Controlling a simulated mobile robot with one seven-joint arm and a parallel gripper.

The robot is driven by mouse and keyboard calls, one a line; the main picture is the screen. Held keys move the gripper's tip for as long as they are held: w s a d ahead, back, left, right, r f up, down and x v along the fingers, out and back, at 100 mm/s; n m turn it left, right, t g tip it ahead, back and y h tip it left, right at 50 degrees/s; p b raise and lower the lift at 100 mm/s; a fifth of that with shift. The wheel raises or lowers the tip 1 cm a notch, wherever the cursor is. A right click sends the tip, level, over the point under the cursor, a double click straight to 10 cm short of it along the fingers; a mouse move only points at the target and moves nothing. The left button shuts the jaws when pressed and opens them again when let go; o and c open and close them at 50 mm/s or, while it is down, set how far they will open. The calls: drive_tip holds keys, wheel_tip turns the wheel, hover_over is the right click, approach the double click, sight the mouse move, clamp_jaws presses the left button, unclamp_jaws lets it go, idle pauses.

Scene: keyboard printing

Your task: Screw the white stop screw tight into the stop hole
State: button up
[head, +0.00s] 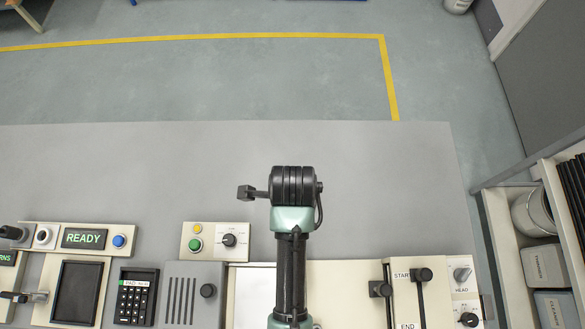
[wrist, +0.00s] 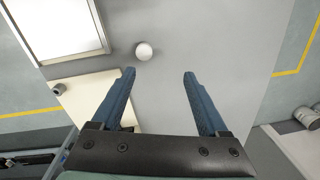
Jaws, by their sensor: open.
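A small white round head (wrist: 144,51), which looks like the white stop screw, shows on a grey surface in the wrist view. It lies just beyond my gripper (wrist: 159,73), a little left of the middle between the fingertips. The two blue fingers are wide apart with nothing between them, and they do not touch the white head. I cannot tell how deep the screw sits. I cannot make out the stop hole. In the head view my arm covers the middle of the bench, and neither the screw nor my fingers can be made out there.
In the head view, a START/END slider panel (head: 404,313) stands right of my arm. A keypad (head: 136,296), a READY display (head: 84,238) and a green-button box (head: 195,245) stand left. The grey tabletop (head: 150,170) behind is clear. A shelf (head: 507,255) is at far right.

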drive_tip(key=shift+m+g, duration=0.4)
drive_tip(key=f, duration=0.2)
drive_tip(key=s+f, duration=0.1)
drive_tip(key=f, duration=0.2)
drive_tip(key=s+f, duration=0.1)
drive_tip(key=f, duration=0.1)
drive_tip(key=shift+s+f, duration=0.2)
drive_tip(key=shift+f, duration=0.15)
drive_tip(key=shift+f+p, duration=0.45)
drive_tip(key=shift+f, duration=2.55)
clamp_jaws()
